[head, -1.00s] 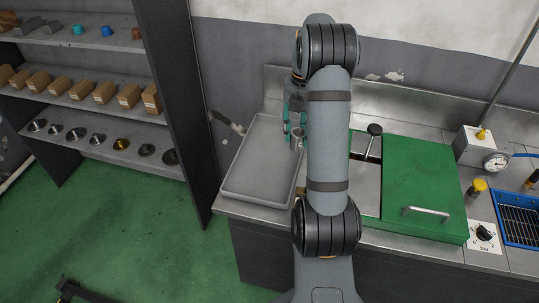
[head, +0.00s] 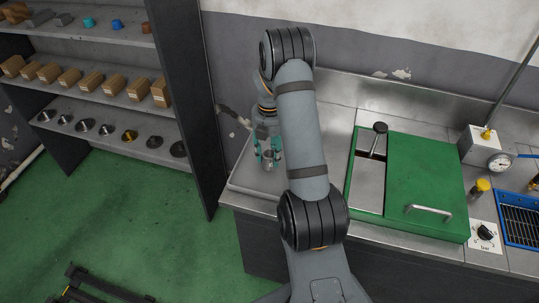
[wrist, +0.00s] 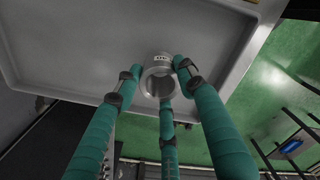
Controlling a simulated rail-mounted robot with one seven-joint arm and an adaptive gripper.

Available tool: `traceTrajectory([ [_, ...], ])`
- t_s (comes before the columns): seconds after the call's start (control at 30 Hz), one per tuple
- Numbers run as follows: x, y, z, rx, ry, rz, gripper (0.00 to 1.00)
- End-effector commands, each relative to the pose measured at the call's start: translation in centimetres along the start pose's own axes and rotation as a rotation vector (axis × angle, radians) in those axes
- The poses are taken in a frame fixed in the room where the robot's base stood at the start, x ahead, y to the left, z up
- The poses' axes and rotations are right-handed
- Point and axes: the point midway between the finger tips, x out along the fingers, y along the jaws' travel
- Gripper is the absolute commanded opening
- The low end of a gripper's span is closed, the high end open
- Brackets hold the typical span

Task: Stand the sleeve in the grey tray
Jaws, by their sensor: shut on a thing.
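The sleeve is a short, hollow silver metal ring with a small label. It shows in the head view (head: 267,163) and in the wrist view (wrist: 160,64). My gripper (head: 267,152), with its three teal fingers, is shut around the sleeve; it also fills the wrist view (wrist: 158,82). The sleeve appears upright, its open end facing the wrist camera. The grey tray (head: 239,181) lies at the left end of the bench, and the sleeve is over it; the tray also shows in the wrist view (wrist: 90,35). Whether the sleeve touches the tray floor cannot be told. My arm hides the tray's right part.
A green fixture cover (head: 420,180) with a handle stands right of the tray. A shelf unit (head: 185,100) stands close on the left. The visible tray floor looks empty.

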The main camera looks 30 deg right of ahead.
Motion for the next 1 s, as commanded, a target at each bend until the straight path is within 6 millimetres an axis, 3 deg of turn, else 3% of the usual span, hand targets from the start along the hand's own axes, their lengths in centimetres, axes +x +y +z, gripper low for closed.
traceTrajectory([
  [0.13, 1.3, 0.1, 0.1, 0.000, -0.001, 0.002, 0.00],
  [0.53, 1.9, 0.1, 0.1, 0.000, -0.001, 0.003, 0.00],
  [0.57, 1.9, 0.1, 0.1, 0.000, -0.001, 0.002, 0.40],
  [0.87, 1.8, 0.1, 0.1, -0.001, -0.001, 0.002, 0.58],
  [1.0, 1.8, 0.1, 0.1, 0.000, -0.001, 0.002, 0.58],
])
